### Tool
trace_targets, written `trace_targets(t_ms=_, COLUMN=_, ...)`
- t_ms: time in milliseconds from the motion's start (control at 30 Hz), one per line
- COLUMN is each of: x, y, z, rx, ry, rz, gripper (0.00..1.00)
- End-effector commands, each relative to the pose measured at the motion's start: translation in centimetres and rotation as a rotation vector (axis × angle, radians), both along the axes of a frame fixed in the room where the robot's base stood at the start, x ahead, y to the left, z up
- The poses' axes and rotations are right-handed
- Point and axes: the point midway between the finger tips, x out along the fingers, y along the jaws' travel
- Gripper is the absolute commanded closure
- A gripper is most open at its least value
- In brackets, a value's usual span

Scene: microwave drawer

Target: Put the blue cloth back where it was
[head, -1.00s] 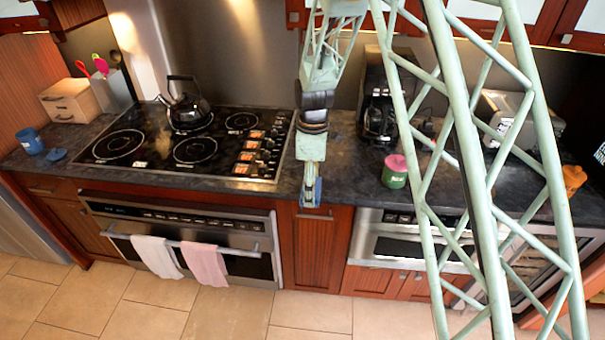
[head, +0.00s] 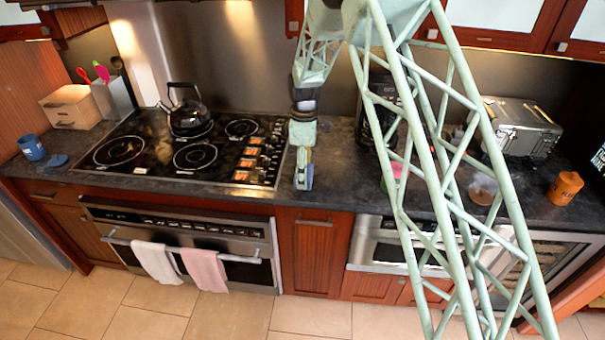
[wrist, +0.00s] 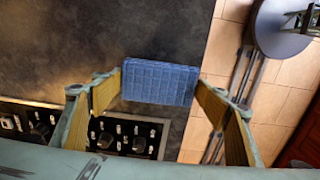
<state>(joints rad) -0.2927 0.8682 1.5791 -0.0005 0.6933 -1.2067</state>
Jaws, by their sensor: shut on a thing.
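My gripper (head: 303,178) hangs over the counter's front part, just right of the cooktop in the head view. In the wrist view my gripper (wrist: 160,88) has its two yellow-padded fingers shut on the blue cloth (wrist: 160,82). The cloth looks like a flat, ribbed blue rectangle, held between the fingertips. In the head view only a small bluish patch shows at the fingertips. Dark countertop (wrist: 160,30) lies below the cloth in the wrist view, close to the counter edge. I cannot tell whether the cloth touches the counter.
The black cooktop (head: 190,148) with a kettle (head: 187,108) is to the left. White (head: 156,262) and pink (head: 204,268) towels hang on the oven handle. A coffee maker (head: 381,115), a toaster (head: 520,125) and an orange mug (head: 565,187) stand to the right. Bare counter lies around my gripper.

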Motion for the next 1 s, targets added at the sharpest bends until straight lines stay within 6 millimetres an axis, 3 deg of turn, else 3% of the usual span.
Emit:
trace_targets(t_ms=100, x=1.6, y=0.3, z=-0.2, rx=0.0, ry=-0.001, rz=0.0, gripper=0.46)
trace_targets(t_ms=333, x=3.2, y=0.7, z=-0.3, rx=0.0, ry=0.001, rz=0.0, gripper=0.46)
trace_targets(t_ms=767, x=3.3, y=0.7, z=-0.5, rx=0.0, ry=0.001, rz=0.0, gripper=0.46)
trace_targets(t_ms=1000, x=3.2, y=0.7, z=-2.3, rx=-0.001, ry=0.002, rz=0.0, gripper=0.46)
